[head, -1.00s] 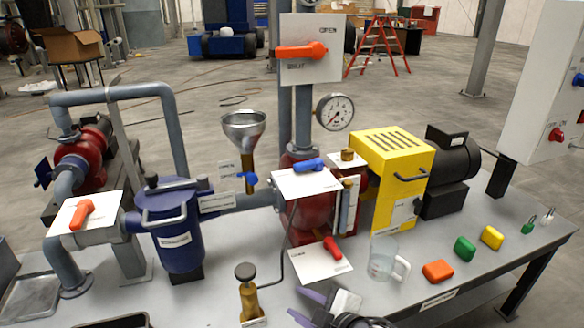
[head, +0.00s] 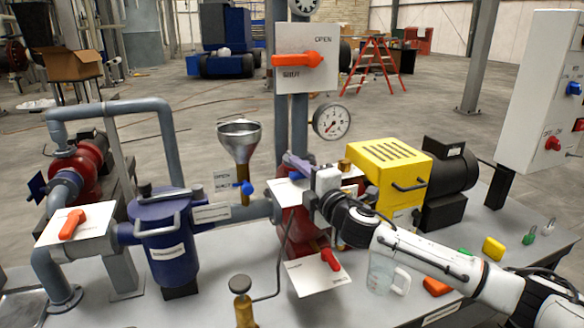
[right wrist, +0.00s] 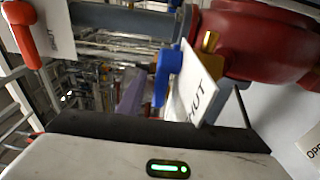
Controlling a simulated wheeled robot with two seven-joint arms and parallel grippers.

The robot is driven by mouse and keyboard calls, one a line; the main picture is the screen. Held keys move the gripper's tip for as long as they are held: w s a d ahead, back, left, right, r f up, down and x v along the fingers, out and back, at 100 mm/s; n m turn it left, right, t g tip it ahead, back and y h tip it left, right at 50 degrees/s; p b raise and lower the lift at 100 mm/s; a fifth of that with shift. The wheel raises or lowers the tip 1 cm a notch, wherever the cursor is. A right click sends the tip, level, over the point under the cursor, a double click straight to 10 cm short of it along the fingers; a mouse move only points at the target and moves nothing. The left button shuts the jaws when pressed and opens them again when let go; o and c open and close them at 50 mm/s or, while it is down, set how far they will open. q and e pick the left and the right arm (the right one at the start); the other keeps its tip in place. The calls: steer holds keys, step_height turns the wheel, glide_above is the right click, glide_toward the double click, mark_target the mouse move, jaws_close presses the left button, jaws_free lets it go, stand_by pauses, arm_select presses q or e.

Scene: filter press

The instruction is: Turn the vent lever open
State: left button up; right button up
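A white plate (head: 286,192) sits on the red pump body (head: 293,222), partly behind my right gripper (head: 296,163). In the right wrist view its blue lever (right wrist: 166,72) stands close beside the plate's edge (right wrist: 197,92), where the word SHUT partly shows. I take this lever for the vent lever; its name cannot be read. One purple finger (right wrist: 131,94) shows left of the lever with a small gap. The other finger is hidden, but the offset finger suggests the gripper is open. My left gripper is out of view.
A funnel with a blue handle (head: 246,187) stands left of the pump. A large orange lever (head: 299,60) is above, and a red lever (head: 330,259) is below. The yellow guard (head: 390,172) is close on the right. A glass jug (head: 383,273) stands under my forearm.

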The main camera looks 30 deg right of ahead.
mark_target(301, 177)
steer(key=shift+w+d, duration=0.15)
steer(key=shift+w, duration=1.4)
jaws_close()
steer(key=m+h, duration=0.1)
steer(key=h, duration=0.1)
steer(key=shift+w+d+m+g+h+p, duration=0.2)
steer(key=shift+d+m+g+h+p, duration=0.1)
steer(key=shift+m+p, duration=0.1)
jaws_free()
steer(key=shift+s, duration=0.1)
steer(key=v, duration=1)
